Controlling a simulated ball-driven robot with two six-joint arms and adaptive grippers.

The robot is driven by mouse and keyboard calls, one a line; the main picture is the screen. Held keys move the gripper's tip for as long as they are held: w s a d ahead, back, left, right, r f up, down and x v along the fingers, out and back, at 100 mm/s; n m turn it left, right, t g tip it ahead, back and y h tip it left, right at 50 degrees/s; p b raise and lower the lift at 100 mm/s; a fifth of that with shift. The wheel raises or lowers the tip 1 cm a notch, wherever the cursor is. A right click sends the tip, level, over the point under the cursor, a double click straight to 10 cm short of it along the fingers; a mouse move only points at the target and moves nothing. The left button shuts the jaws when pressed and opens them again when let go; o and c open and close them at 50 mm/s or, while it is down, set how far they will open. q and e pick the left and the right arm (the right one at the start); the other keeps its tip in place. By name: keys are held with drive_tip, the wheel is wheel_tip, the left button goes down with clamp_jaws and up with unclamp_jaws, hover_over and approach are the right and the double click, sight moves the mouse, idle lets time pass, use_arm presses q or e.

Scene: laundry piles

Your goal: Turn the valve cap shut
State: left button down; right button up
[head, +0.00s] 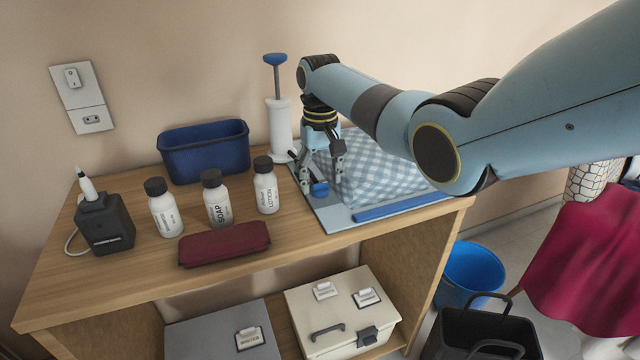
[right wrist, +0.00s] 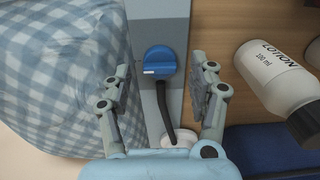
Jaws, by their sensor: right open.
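The blue valve cap (head: 319,189) sits at the left edge of a grey-blue board under a checked blue-and-white bag (head: 380,170). In the right wrist view the cap (right wrist: 158,62) is round, with a raised bar and a small white mark at its left. A dark hose runs from it toward a white pump base (right wrist: 180,138). My right gripper (head: 322,185) points down over the cap. It is open, with its fingers (right wrist: 163,84) on either side of the cap and apart from it. My left gripper is not in view.
The white pump (head: 280,130) with a blue handle stands behind the gripper. A lotion bottle (head: 265,188) and two more bottles stand to the left, with a blue bin (head: 205,152) behind. A dark red case (head: 225,244) lies in front. A blue bar (head: 400,206) lies along the board's front.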

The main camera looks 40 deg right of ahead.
drive_tip(key=shift+f, duration=0.65)
drive_tip(key=c, duration=1.2)
drive_tip(key=shift+o, duration=0.2)
